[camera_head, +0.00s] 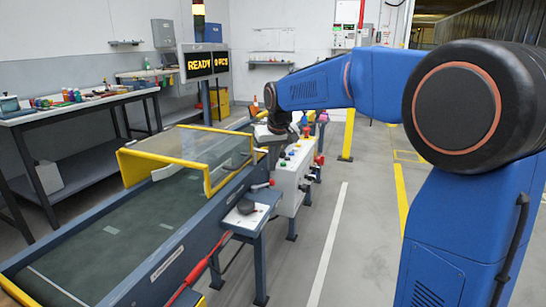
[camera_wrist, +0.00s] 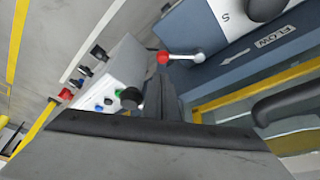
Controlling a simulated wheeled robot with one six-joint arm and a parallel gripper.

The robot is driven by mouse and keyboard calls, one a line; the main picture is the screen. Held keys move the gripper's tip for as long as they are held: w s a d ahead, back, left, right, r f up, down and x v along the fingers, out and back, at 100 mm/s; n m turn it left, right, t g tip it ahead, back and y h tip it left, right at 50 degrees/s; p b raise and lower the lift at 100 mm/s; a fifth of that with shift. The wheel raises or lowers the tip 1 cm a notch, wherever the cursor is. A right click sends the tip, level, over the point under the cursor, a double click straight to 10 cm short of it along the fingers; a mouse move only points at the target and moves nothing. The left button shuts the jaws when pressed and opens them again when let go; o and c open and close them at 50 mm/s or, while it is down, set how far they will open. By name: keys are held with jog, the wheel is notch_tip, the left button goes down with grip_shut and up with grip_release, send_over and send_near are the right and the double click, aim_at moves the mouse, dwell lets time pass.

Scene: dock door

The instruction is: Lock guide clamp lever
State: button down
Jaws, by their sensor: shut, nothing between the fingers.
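The clamp lever (camera_wrist: 182,56) has a silver arm and a red ball knob. In the wrist view it sits on the side of the blue conveyor rail, with the knob pointing left. It also shows small in the head view (camera_head: 262,185), on the near side rail. My gripper (camera_wrist: 164,84) is shut and empty, its dark fingers just below the red knob in the wrist view. I cannot tell whether they touch it. In the head view my wrist is over the far part of the rail beside the control box; the fingertips cannot be made out.
A control box (camera_head: 293,175) with coloured buttons stands right of the conveyor (camera_head: 120,235). A yellow-framed clear guard (camera_head: 190,150) spans the belt. A small side shelf (camera_head: 245,217) holds a black object. Floor at the right is clear.

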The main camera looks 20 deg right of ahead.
aim_at(263, 185)
jog(key=shift+x, duration=2.15)
jog(key=shift+s+d+m, duration=0.15)
jog(key=shift+s+m, duration=0.2)
jog(key=shift+m, duration=0.25)
jog(key=shift+s+d+m+h, duration=0.15)
jog(key=shift+s+m+h, duration=0.35)
jog(key=shift+s+m, duration=0.3)
jog(key=shift+s, duration=1.1)
jog(key=shift+s+a, duration=0.3)
jog(key=shift+s, duration=0.55)
jog(key=shift+s+f, duration=0.1)
jog(key=shift+s, duration=0.05)
